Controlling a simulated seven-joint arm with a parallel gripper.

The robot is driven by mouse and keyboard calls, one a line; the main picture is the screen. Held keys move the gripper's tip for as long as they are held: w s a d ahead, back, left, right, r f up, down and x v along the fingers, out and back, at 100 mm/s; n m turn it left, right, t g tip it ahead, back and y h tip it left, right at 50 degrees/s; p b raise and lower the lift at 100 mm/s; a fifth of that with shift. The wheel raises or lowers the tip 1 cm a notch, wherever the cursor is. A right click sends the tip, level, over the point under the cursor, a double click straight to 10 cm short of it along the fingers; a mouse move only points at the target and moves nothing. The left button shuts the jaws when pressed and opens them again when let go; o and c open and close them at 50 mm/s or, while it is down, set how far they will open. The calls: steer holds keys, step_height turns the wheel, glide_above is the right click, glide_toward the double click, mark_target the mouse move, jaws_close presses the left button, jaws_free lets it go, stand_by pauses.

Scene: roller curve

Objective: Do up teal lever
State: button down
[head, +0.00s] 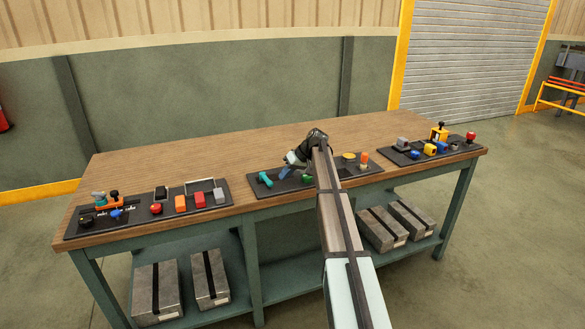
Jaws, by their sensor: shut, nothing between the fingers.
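The teal lever (265,180) is on the left part of the middle dark panel (253,190) on the workbench. It appears as a small teal bar lying aslant; its base is too small to make out. My gripper (291,160) is shut and empty, just right of the teal lever and over the panel's back side. A small gap seems to lie between them in the picture, but I cannot tell their heights. My arm crosses in front and hides the middle of this panel.
A blue part (285,173) sits close under my gripper. A green part (307,178) and orange part (364,158) share the panel. The left panel (140,225) and right panel (400,158) carry other controls. The wooden top (200,165) behind the panels is clear.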

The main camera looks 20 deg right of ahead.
mark_target(270, 180)
steer(key=shift+s+a+r, duration=0.1)
steer(key=shift+s+a, duration=0.05)
steer(key=shift+a, duration=0.75)
steer(key=shift+s+a+r, duration=0.1)
steer(key=shift+s+a, duration=0.05)
steer(key=shift+a, duration=0.7)
steer(key=shift+s+a+f, duration=0.1)
steer(key=shift+s+a, duration=0.05)
steer(key=shift+a, duration=0.35)
steer(key=shift+s+a, duration=0.15)
steer(key=shift+a, duration=0.4)
steer(key=d, duration=0.5)
steer(key=shift+w+d, duration=0.1)
steer(key=shift+w, duration=0.05)
steer(key=v, duration=1)
steer(key=shift+s+a, duration=0.25)
steer(key=shift+s, duration=0.05)
